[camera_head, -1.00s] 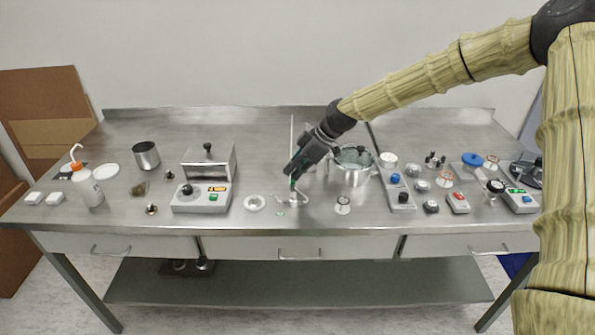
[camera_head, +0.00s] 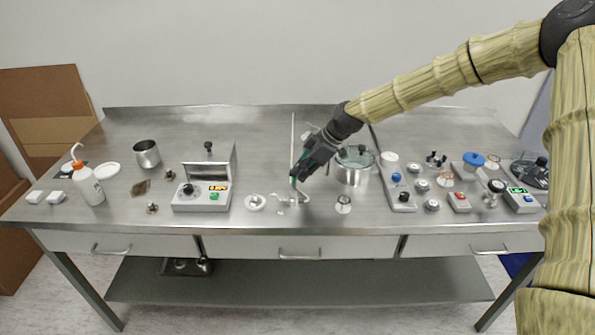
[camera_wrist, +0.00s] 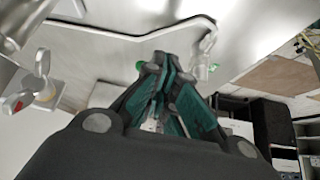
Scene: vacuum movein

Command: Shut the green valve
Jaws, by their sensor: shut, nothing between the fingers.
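The green valve shows as a small green piece beside my fingertips in the wrist view (camera_wrist: 139,66), mostly hidden behind them. In the head view, a bit of green (camera_head: 293,181) shows at my fingertips, above a small clear fitting with a bent tube (camera_head: 303,198) near the table's front edge. My gripper (camera_head: 298,176) is shut and points down and to the left, its tips right beside the green piece. I cannot tell whether they touch it. The fingers come together with nothing between them in the wrist view (camera_wrist: 160,62). The valve handle's angle is hidden.
A thin upright rod (camera_head: 292,140) stands just behind the fitting. A lidded pot (camera_head: 354,172) is close on the right. A round white fitting (camera_head: 255,202) and a box with a dial (camera_head: 203,197) are on the left. The steel table (camera_head: 260,150) is clear at the back.

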